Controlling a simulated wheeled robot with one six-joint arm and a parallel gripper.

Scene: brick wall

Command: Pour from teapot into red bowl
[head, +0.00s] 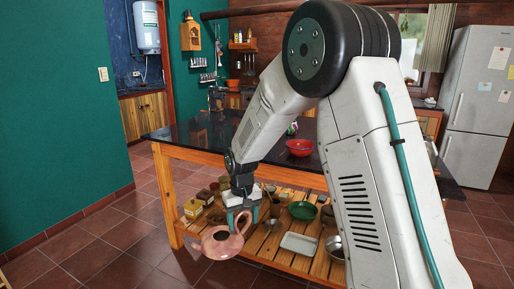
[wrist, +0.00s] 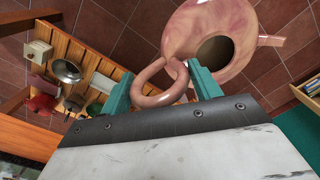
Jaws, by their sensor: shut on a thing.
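The pink teapot (head: 220,245) hangs from my gripper (head: 240,213) in front of the table's left part, below the tabletop and above the floor. In the wrist view my gripper's teal fingers (wrist: 163,90) are shut on the looped handle of the teapot (wrist: 190,30). Its round opening shows dark, and I cannot tell what is inside. The spout points away to the right in the wrist view. The red bowl (head: 300,147) stands upright on the dark tabletop, well above and to the right of the teapot, just left of my arm.
The dark-topped wooden table (head: 200,135) has a slatted lower shelf holding several pots, a green bowl (head: 302,210), a white tray (head: 298,243) and a metal bowl (head: 335,246). My arm hides part of the tabletop. Tiled floor (head: 110,235) is clear on the left.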

